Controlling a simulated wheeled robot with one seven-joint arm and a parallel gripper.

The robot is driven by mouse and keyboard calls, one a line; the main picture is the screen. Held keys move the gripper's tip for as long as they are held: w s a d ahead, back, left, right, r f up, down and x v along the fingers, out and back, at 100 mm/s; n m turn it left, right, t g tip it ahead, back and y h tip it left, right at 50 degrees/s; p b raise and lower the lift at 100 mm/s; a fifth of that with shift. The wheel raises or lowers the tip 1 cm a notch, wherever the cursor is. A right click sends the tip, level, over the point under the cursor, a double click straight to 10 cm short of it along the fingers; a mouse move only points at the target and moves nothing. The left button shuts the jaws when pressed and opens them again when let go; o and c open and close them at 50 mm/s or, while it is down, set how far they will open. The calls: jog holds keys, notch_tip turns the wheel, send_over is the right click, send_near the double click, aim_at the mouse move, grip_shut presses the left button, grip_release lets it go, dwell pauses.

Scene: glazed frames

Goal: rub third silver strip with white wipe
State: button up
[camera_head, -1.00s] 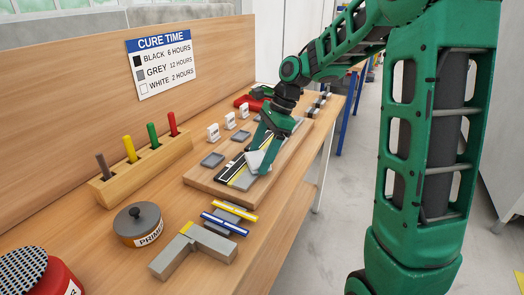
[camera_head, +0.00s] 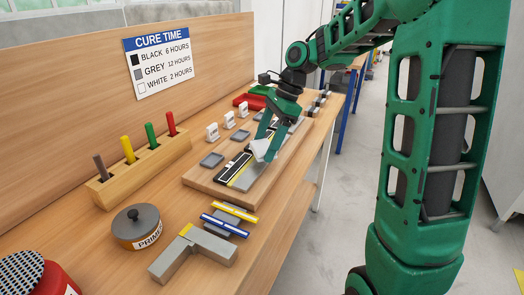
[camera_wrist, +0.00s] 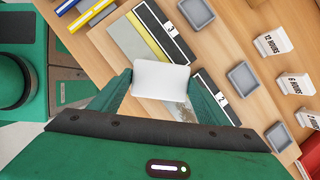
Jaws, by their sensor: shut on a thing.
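My gripper (camera_head: 264,143) is shut on a white wipe (camera_head: 261,149), held over the far end of the nearest panel on the wooden board. In the wrist view the wipe (camera_wrist: 160,80) sits between the fingertips, in front of the gap between two panels. The panel labelled 3 has a black band (camera_wrist: 158,20), a yellow line and a silver strip (camera_wrist: 127,42); this silver strip also shows in the head view (camera_head: 248,177). The panel labelled 2 (camera_wrist: 212,92) is partly hidden by the gripper and wipe. I cannot tell whether the wipe touches a surface.
Small grey trays (camera_head: 211,160) and white hour cards (camera_head: 212,132) stand left of the panels. Nearer are a blue-and-yellow-barred block (camera_head: 224,224), a grey L-shaped block (camera_head: 182,258), a primer pot (camera_head: 137,226) and a peg rack (camera_head: 142,171). A cure-time sign (camera_head: 161,62) hangs behind.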

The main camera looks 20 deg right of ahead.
aim_at(264, 146)
jog(key=shift+w+a+r, duration=0.1)
jog(key=shift+a+r, duration=0.05)
jog(key=shift+r, duration=2.5)
